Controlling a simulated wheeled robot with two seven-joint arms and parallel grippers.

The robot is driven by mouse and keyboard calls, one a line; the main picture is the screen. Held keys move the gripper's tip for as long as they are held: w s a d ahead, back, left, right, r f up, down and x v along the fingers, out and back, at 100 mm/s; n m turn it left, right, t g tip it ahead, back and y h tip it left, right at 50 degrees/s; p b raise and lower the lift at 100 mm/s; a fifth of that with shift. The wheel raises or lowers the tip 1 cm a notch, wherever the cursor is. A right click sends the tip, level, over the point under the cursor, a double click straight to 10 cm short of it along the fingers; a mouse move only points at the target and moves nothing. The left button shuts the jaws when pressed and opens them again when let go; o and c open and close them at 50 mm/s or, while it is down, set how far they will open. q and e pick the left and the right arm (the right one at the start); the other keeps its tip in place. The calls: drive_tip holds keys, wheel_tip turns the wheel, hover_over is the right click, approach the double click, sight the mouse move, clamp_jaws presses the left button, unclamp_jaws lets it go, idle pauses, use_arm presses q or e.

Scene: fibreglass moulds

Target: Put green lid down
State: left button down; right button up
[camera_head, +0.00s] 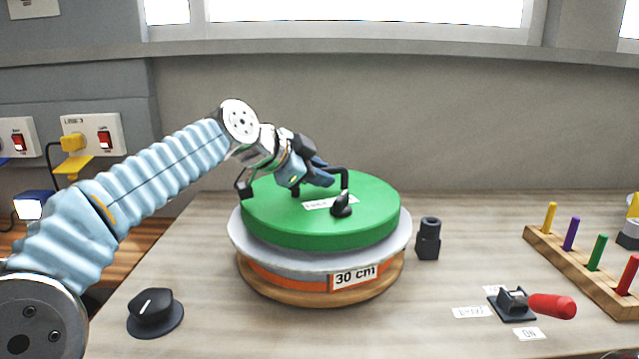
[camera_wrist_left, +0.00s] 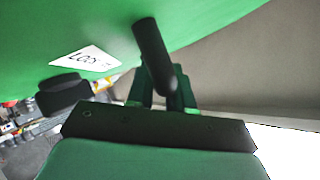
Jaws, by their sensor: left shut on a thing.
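The green lid (camera_head: 375,203) is a thick round disc. It is over the grey round mould (camera_head: 240,240) with an orange band and a "30 cm" label, on a wooden base. The lid looks roughly level; I cannot tell whether a small gap lies beneath it. My left gripper (camera_head: 322,178) is shut on the lid's dark bar handle (camera_head: 345,180), above the lid. In the left wrist view the handle (camera_wrist_left: 152,50) stands between the fingers, with the green underside or top filling the upper left beside a white label (camera_wrist_left: 85,62). My right gripper is not in view.
A black knob (camera_head: 153,312) stands at the front left of the table. A dark cylindrical fitting (camera_head: 428,240) is just right of the mould. A red-handled switch (camera_head: 540,306) and a wooden peg rack (camera_head: 580,265) are at the right. The table's front middle is clear.

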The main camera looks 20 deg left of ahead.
use_arm(q)
drive_tip(key=shift+f, duration=0.65)
drive_tip(key=c, duration=1)
unclamp_jaws()
drive_tip(key=v, duration=1.2)
drive_tip(key=shift+b, duration=0.35)
